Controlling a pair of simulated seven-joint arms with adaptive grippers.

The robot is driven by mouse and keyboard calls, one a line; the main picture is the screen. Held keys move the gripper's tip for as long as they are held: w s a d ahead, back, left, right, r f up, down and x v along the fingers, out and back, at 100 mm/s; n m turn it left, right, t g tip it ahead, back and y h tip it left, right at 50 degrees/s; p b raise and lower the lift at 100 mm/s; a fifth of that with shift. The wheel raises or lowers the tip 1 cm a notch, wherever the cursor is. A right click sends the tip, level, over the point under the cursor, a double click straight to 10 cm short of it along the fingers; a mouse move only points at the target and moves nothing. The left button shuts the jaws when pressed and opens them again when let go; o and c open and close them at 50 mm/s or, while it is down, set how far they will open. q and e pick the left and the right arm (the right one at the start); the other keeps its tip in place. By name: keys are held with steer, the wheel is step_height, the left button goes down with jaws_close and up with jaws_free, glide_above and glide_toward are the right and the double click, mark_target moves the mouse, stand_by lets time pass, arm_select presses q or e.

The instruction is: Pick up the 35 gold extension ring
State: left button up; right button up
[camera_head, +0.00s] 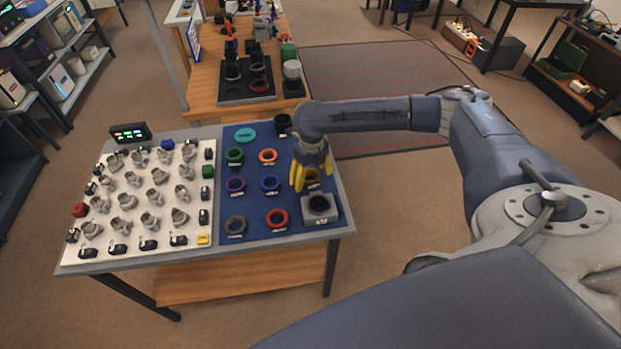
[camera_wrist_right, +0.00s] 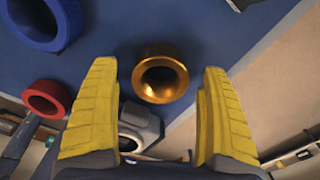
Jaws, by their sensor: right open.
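The gold extension ring (camera_wrist_right: 144,83) is a shiny gold flared ring on the blue mat, seen from above in the right wrist view. In the head view the gold ring (camera_head: 313,174) is partly hidden by my right gripper's yellow fingers. My right gripper (camera_head: 311,180) is over the ring at the mat's right side. In the right wrist view, the open fingers (camera_wrist_right: 158,72) stand to either side of the ring with clear gaps. They appear empty; their exact height over the ring cannot be told. My left gripper is not in view.
The blue mat (camera_head: 253,205) also holds a red ring (camera_head: 277,218), a blue ring (camera_head: 270,183), a purple ring (camera_head: 236,185) and an orange ring (camera_head: 268,156). A grey block (camera_head: 320,208) stands close in front of the gold ring. A white board (camera_head: 120,243) with several small parts lies left.

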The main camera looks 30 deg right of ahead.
steer(key=shift+f, duration=0.1)
steer(key=c, duration=1.4)
